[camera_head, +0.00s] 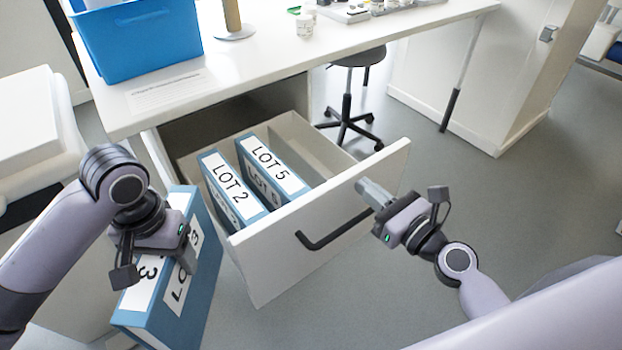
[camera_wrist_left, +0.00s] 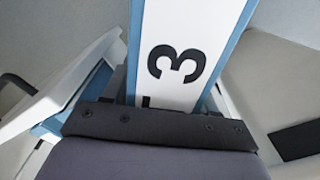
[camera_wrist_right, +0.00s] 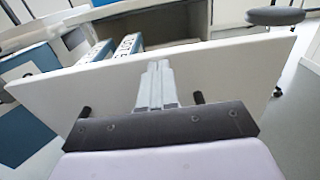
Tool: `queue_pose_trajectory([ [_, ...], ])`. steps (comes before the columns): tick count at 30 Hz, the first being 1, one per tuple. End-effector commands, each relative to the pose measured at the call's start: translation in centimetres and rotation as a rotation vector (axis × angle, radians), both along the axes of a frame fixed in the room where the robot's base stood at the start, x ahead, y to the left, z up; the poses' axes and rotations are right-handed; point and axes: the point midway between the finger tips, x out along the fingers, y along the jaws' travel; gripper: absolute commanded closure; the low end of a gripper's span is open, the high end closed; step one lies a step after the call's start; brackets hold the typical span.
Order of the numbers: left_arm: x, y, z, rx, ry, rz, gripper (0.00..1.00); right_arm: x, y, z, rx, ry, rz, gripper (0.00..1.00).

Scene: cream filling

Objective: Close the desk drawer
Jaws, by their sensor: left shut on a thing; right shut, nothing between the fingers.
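The desk drawer (camera_head: 290,252) is pulled well out below the desk, with a dark bar handle (camera_head: 333,230) on its white front. Two blue binders stand in it, LOT 2 (camera_head: 231,187) and LOT 5 (camera_head: 271,166). My right gripper (camera_head: 368,190) is shut and empty at the right part of the drawer front, near its top edge; in the right wrist view its closed fingers (camera_wrist_right: 157,85) overlap the front panel, and I cannot tell if they touch. My left gripper (camera_head: 188,255) is shut on a blue binder marked 3 (camera_head: 205,285), held outside the drawer at its left.
A blue bin (camera_head: 140,45) and several small items stand on the white desk (camera_head: 260,52). A black stool (camera_head: 352,100) is behind the drawer at the right. A white cabinet (camera_head: 480,75) stands further right. The floor (camera_head: 480,190) to the right is clear.

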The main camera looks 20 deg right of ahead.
Motion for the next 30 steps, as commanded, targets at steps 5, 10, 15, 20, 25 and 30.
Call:
queue_pose_trajectory([
  [5,0.0,0.0,0.3,-0.001,-0.002,0.000,1.00,0.7,0.3,0.0,-0.001,0.000,0.000,1.00],
  [10,0.0,0.0,0.2,-0.001,-0.002,0.000,1.00,0.8,0.3,0.0,-0.001,0.000,0.001,1.00],
  [15,0.0,0.0,0.2,-0.001,-0.002,0.000,1.00,0.7,0.3,0.0,0.000,0.000,0.000,1.00],
  [20,0.0,0.0,0.4,-0.001,-0.002,0.000,1.00,1.1,0.4,0.0,0.000,0.000,0.000,1.00],
  [25,0.0,0.0,0.8,-0.001,-0.002,0.000,1.00,2.4,0.8,0.1,0.002,0.000,-0.002,1.00],
  [30,0.0,0.0,1.4,-0.002,-0.002,0.000,1.00,4.8,1.6,0.2,0.002,-0.002,-0.002,1.00],
])
